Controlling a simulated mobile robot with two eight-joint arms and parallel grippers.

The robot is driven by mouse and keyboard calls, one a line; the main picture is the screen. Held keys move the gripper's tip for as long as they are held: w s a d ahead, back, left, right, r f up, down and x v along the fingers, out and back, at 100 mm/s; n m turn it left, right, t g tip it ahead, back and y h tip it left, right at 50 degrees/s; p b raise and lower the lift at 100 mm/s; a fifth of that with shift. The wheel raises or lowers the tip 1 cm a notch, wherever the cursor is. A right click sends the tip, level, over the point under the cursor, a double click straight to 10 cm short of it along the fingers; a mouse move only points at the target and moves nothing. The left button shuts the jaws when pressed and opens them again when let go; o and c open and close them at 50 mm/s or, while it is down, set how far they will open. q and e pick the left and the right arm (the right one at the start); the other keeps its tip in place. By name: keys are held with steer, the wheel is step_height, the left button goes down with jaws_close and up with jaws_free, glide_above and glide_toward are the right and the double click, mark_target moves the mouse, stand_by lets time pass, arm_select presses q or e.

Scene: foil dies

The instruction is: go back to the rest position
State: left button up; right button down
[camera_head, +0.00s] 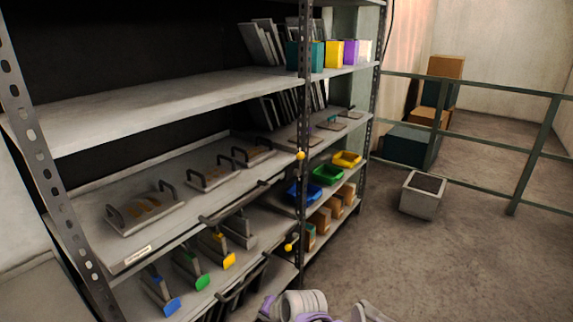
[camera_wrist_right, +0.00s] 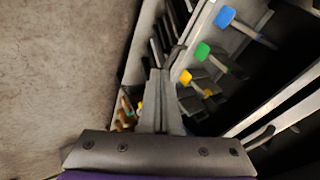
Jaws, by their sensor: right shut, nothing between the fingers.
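My right gripper (camera_wrist_right: 158,78) shows in the right wrist view. Its two fingers are together with nothing between them. In that view it is in front of the shelf unit, with the coloured-handled tools beyond and to the right of the fingertips. In the head view only white and purple parts of my arm show at the bottom edge, and I cannot make out the fingers there. My left gripper is not in view.
A metal shelf unit (camera_head: 170,98) fills the left. It bears dies with handles (camera_head: 145,208), blue (camera_head: 172,306), green (camera_head: 202,282) and yellow (camera_head: 229,260) handled tools, and small bins (camera_head: 327,174). A grey box (camera_head: 422,198) stands on open floor by a railing (camera_head: 480,88).

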steer(key=s+d+f+n+g+h, duration=0.1)
steer(key=s+d+f+n+h, duration=0.1)
steer(key=s+d, duration=1.1)
steer(key=s+d+f+n+h, duration=0.2)
steer(key=s+d+h, duration=0.1)
steer(key=s+d, duration=0.95)
arm_select(q)
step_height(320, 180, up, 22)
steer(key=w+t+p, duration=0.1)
steer(key=p, duration=1.8)
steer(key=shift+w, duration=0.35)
arm_select(e)
step_height(320, 180, up, 22)
steer(key=a, duration=0.2)
steer(key=shift+w+r+t, duration=0.15)
steer(key=shift+w+t, duration=0.05)
steer(key=shift+t, duration=0.2)
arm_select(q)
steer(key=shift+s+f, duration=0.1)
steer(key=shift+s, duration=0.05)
arm_select(e)
steer(key=shift+s, duration=0.15)
